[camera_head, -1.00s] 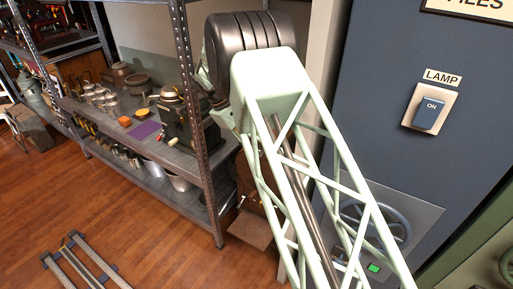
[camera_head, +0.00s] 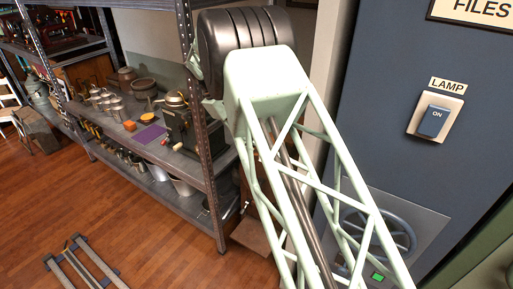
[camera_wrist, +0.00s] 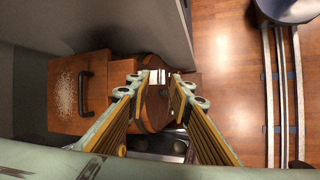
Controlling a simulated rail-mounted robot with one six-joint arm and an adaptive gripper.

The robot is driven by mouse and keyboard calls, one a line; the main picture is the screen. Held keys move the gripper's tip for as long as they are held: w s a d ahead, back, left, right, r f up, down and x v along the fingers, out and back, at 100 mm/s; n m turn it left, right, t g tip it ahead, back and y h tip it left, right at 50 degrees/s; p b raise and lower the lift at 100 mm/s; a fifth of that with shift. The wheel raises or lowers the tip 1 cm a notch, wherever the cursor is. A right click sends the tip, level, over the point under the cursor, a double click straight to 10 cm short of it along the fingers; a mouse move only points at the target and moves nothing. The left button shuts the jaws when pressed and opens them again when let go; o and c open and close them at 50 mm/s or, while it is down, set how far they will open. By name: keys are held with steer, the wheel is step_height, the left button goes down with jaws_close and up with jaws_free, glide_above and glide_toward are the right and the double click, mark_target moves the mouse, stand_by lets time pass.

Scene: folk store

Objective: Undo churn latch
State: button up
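In the wrist view, a brown wooden body that looks like the churn (camera_wrist: 154,115) has a rounded part behind and between my fingers. My gripper (camera_wrist: 159,80) is open over it, with a clear gap between the two fingertips. A small pale metal piece shows in that gap; I cannot tell whether it is the latch or whether a finger touches it. A wooden panel with a dark handle (camera_wrist: 84,93) lies to the left. In the head view my lattice arm hides the gripper and most of the wooden thing (camera_head: 258,236).
A metal shelf rack (camera_head: 206,165) with pots and a dark mill stands left of my arm. A blue-grey cabinet with a lamp switch (camera_head: 434,121) and a handwheel (camera_head: 385,235) is close on the right. Rails (camera_head: 84,264) lie on the open wooden floor.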

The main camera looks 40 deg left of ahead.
steer(key=shift+v, duration=2.3)
steer(key=shift+d, duration=0.1)
